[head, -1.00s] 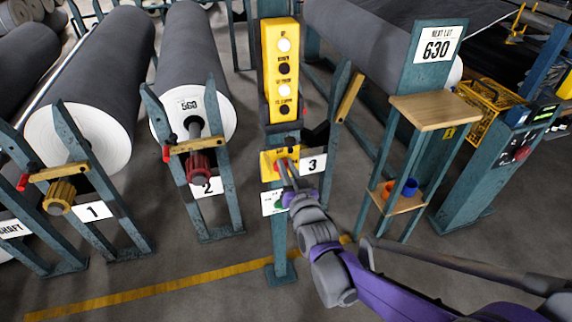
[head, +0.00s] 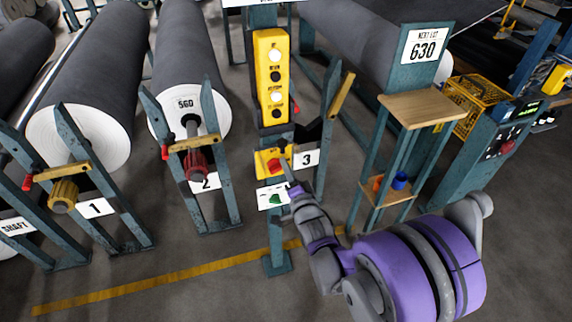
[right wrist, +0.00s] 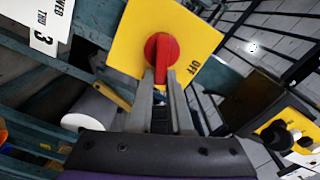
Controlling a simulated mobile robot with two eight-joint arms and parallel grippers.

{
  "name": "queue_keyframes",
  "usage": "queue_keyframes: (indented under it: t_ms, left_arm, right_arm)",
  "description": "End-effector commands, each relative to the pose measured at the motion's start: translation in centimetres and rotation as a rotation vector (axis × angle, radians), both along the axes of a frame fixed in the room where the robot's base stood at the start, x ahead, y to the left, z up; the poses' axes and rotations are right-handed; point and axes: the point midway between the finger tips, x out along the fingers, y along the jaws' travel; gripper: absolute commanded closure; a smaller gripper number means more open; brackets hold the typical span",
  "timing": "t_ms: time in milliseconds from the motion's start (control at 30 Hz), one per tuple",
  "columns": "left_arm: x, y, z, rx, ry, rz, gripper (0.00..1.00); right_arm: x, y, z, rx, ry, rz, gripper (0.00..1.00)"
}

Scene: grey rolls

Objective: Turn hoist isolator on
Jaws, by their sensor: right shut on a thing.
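The hoist isolator is a yellow plate (head: 262,163) with a red rotary handle (head: 274,165), low on the teal post under the yellow push-button box (head: 271,75). The fingers hide part of the grip. My left gripper is not in view.
Grey rolls (head: 90,75) on teal stands are to the left. A wooden-shelved stand (head: 425,107) is to the right. The floor (head: 180,290) in front is clear.

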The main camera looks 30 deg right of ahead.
Motion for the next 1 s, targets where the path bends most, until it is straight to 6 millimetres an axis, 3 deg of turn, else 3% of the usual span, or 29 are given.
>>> queue_keyframes:
  t_ms: [500, 1000]
  left_arm:
    - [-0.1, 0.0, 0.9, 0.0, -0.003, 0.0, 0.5]
    - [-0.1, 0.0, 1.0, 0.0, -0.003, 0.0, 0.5]
  right_arm:
    - [0.0, -0.2, -1.0, 0.347, -0.081, 0.001, 1.0]
    - [-0.1, -0.1, -1.2, 0.423, -0.099, 0.001, 1.0]
